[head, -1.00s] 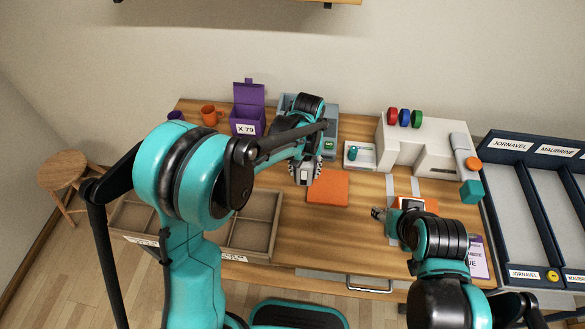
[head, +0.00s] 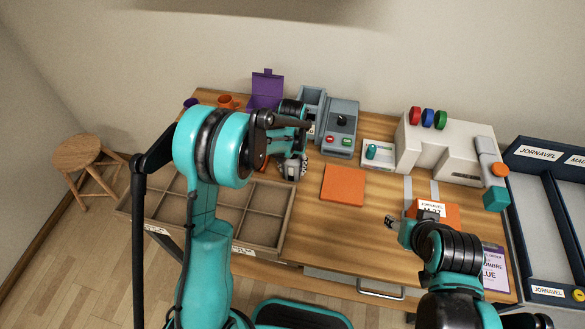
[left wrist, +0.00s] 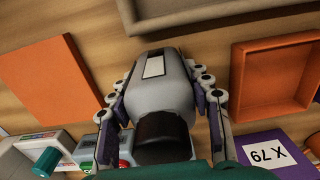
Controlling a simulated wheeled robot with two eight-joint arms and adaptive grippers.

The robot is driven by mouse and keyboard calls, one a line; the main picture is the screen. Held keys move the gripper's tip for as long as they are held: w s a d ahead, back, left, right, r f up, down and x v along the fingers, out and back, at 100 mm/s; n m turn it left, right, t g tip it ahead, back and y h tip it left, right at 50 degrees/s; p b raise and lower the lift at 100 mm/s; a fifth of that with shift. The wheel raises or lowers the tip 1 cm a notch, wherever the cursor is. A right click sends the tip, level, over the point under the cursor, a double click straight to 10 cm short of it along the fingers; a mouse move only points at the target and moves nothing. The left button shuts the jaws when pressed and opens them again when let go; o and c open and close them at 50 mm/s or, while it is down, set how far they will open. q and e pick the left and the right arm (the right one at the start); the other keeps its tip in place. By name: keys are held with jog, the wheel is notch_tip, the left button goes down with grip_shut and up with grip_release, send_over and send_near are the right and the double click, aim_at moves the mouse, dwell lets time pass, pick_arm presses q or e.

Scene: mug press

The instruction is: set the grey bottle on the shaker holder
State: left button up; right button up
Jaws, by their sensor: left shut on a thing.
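My left gripper (head: 290,168) is shut on the grey bottle (left wrist: 162,88), which has a black cap and a pale label. It holds the bottle over the table, left of the flat orange square (head: 343,184). In the left wrist view, a rimmed orange tray (left wrist: 240,75) lies to the right of the bottle, apart from it. I cannot tell for certain whether this tray is the shaker holder. In the head view my left arm mostly hides the tray. My right gripper (head: 390,221) is low over the right of the table, its jaws too small to read.
A wooden compartment tray (head: 240,247) is at the front left. A purple box (head: 266,92), a grey machine (head: 341,125) and a white machine (head: 440,145) stand along the back. An orange labelled box (head: 450,213) is near my right gripper. The middle front is clear.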

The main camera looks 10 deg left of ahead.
pick_arm(q)
jog(key=shift+r, duration=0.1)
jog(key=shift+f, duration=0.2)
jog(key=o, duration=1.6)
jog(key=shift+r, duration=0.15)
